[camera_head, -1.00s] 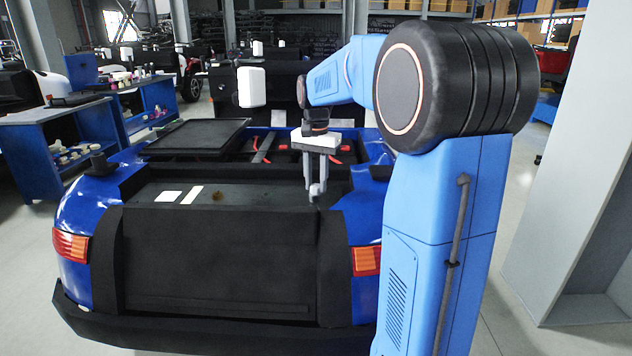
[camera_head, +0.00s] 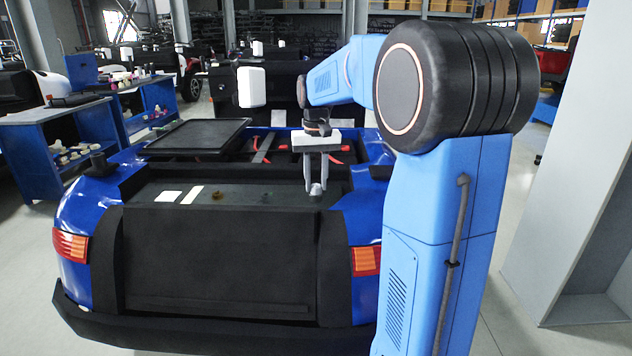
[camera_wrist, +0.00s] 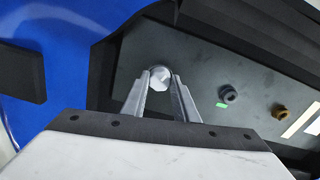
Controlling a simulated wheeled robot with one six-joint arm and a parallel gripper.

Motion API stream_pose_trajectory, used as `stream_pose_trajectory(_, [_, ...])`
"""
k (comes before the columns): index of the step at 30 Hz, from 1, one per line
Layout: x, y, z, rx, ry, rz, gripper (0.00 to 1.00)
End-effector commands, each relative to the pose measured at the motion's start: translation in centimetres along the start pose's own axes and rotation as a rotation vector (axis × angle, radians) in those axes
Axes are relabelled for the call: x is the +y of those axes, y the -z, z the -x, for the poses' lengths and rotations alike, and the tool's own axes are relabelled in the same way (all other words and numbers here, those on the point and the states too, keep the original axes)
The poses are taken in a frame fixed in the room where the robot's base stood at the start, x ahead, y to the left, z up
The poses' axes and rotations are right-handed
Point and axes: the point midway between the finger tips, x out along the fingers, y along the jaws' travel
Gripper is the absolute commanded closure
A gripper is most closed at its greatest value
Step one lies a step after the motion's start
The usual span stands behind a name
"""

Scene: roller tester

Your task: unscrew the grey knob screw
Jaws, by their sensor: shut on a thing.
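The grey knob screw (camera_wrist: 160,78) shows as a light, faceted round head in the wrist view, at the edge of the dark panel (camera_wrist: 190,50). My gripper (camera_wrist: 161,74) has its two fingers on either side of the knob and is shut on it. In the head view my gripper (camera_head: 316,189) points down at the right part of the panel in the blue car's rear.
On the panel, a dark knob (camera_wrist: 228,93) sits beside a small green mark (camera_wrist: 222,105), with a brass-coloured knob (camera_wrist: 281,109) farther right. White strips (camera_head: 191,195) lie on the panel. A raised black lid (camera_head: 198,136) is at the left. A blue workbench (camera_head: 60,140) stands behind.

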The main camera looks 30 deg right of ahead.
Motion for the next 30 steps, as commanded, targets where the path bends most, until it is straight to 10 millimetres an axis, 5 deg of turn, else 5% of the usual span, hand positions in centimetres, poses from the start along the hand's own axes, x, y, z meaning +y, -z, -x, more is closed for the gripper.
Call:
stream_pose_trajectory(7, [0.00,-0.01,-0.02,0.000,0.000,0.208,1.00])
stream_pose_trajectory(20, [0.00,-0.01,-0.03,-0.001,0.000,0.260,1.00])
stream_pose_trajectory(30, [0.01,-0.01,-0.03,-0.001,0.000,0.582,1.00])
